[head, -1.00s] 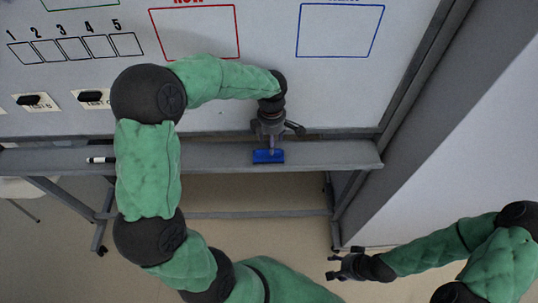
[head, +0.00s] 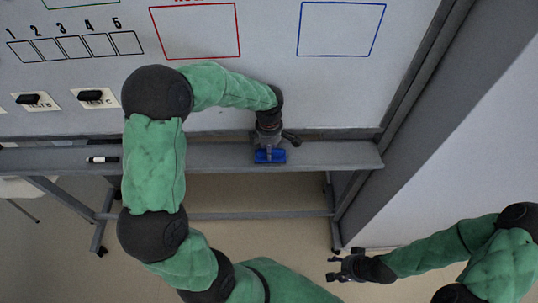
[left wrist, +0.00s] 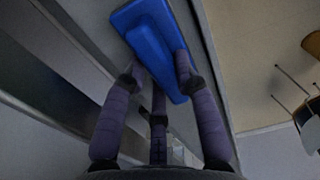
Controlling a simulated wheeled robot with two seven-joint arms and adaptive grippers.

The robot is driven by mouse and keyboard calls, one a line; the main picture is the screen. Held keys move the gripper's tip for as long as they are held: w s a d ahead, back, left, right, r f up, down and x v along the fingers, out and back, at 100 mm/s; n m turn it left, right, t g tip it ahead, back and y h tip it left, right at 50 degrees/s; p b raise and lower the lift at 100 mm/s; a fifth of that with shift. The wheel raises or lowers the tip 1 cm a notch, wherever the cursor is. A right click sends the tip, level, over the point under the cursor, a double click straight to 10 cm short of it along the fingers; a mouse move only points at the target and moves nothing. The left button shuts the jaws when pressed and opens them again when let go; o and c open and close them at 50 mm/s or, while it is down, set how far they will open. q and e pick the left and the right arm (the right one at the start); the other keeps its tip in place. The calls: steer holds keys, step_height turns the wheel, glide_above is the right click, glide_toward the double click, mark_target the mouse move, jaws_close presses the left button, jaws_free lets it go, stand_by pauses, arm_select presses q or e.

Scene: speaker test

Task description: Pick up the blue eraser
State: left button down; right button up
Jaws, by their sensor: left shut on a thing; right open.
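The blue eraser (head: 270,157) is on the grey tray (head: 215,157) below the whiteboard, right of the tray's middle. My left gripper (head: 269,148) is over it from above, its fingers shut on the eraser's raised middle part. In the left wrist view the blue eraser (left wrist: 150,40) shows between the fingertips of my left gripper (left wrist: 158,70). I cannot tell whether the eraser still touches the tray. My right gripper (head: 338,268) is open and empty, low at the right, away from the tray.
A marker (head: 103,159) lies on the tray to the left. The whiteboard (head: 270,80) rises behind the tray, with drawn boxes and black objects (head: 91,95) on labels at its left. A grey post and pale wall (head: 475,150) stand at the right.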

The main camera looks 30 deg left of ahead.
stand_by(0.3)
arm_select(q)
steer(key=shift+r, duration=0.25)
step_height(320, 180, up, 3)
steer(key=shift+s+a+r+p, duration=0.1)
steer(key=shift+a+p, duration=0.05)
steer(key=shift+p, duration=0.15)
steer(key=s+a+r+p, duration=0.1)
steer(key=s+a+r, duration=0.8)
steer(key=s, duration=0.1)
steer(key=shift+s, duration=0.2)
steer(key=shift+r, duration=0.1)
